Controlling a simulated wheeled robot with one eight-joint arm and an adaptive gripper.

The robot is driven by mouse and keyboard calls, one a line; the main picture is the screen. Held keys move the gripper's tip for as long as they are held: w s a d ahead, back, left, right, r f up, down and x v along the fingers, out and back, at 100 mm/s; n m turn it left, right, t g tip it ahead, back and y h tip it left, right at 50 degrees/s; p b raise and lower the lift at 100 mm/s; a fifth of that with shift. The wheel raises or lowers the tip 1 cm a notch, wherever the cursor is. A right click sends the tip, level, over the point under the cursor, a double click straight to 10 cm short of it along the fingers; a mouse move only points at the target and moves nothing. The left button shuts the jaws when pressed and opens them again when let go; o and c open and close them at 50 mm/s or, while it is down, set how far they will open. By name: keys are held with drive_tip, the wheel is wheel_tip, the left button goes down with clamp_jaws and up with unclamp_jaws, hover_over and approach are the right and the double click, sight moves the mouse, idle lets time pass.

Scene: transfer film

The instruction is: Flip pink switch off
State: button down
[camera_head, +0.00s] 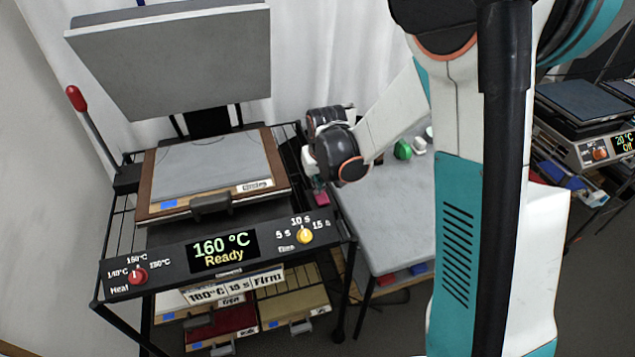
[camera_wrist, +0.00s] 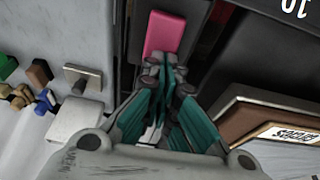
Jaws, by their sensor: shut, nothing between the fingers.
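The pink switch (camera_wrist: 163,34) is a flat pink rocker on a dark panel at the top middle of the wrist view. In the head view the pink switch (camera_head: 321,198) shows as a small patch at the right side of the heat press, just below my gripper (camera_head: 313,178). In the wrist view my gripper (camera_wrist: 164,66) is shut and empty, with its fingertips at the near end of the switch. I cannot tell whether they touch it. The press display (camera_head: 223,250) reads 160 °C Ready.
The press's upper plate (camera_head: 180,60) is raised, with a red-knobbed lever (camera_head: 76,98) at left. A framed board (camera_head: 215,165) lies on the press. A grey table (camera_head: 390,215) with small coloured items stands at right. Drawers (camera_head: 290,305) sit below the press.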

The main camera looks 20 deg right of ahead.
drive_tip(key=shift+s+f, duration=0.1)
drive_tip(key=shift+f, duration=0.05)
drive_tip(key=shift+s+r, duration=0.25)
drive_tip(key=shift+s, duration=0.35)
drive_tip(key=shift+r, duration=0.1)
wheel_tip(320, 180, up, 14)
drive_tip(key=p, duration=0.5)
drive_tip(key=shift+w, duration=0.45)
drive_tip(key=s+r+t+b, duration=0.2)
drive_tip(key=s+r, duration=0.4)
drive_tip(key=s, duration=0.6)
drive_tip(key=s+f+t+b, duration=0.1)
drive_tip(key=s+t+b, duration=0.1)
drive_tip(key=s, duration=1)
drive_tip(key=shift+s+d+f+b, duration=0.15)
drive_tip(key=shift+f+b, duration=0.1)
drive_tip(key=shift+b, duration=0.15)
